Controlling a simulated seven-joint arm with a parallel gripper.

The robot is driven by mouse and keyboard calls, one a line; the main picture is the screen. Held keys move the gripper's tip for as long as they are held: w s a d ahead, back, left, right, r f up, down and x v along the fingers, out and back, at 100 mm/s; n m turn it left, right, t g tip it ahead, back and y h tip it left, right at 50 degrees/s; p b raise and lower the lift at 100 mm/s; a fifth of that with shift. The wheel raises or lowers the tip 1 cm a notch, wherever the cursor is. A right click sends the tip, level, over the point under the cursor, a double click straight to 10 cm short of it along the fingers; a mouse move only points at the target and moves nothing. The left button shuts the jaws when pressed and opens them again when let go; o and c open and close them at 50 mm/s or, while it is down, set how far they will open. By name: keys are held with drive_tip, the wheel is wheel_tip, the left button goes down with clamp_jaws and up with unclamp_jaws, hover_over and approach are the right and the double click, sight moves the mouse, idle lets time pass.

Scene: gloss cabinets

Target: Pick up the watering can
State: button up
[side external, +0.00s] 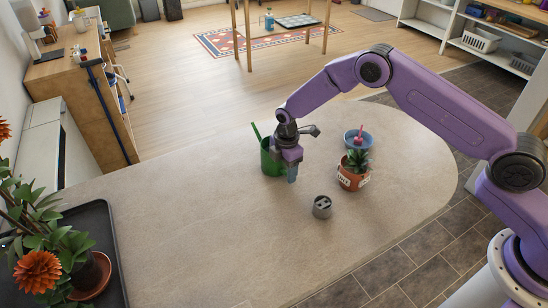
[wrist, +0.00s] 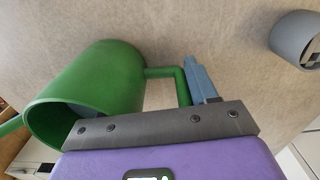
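The green watering can (side external: 269,160) stands on the pale countertop, its spout pointing up and left in the side view. In the wrist view the can (wrist: 95,75) shows its open mouth at the lower left and its handle on the right. My gripper (side external: 285,171) is low at the can's handle side. In the wrist view my gripper (wrist: 138,92) has its fingers apart: one blue-grey finger shows within the can's mouth, the other just outside the handle. The can's wall and handle lie between them. I cannot tell whether either finger touches the can.
A grey cup-like holder (side external: 322,207) stands in front of my gripper. A potted plant (side external: 354,172) and a blue bowl (side external: 352,137) with a red item stand to the right. A dark tray (side external: 110,255) with a flowering plant is at left. The left-middle countertop (side external: 190,215) is clear.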

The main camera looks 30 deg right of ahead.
drive_tip(key=c, duration=0.5)
drive_tip(key=shift+o, duration=0.2)
drive_tip(key=shift+r, duration=0.15)
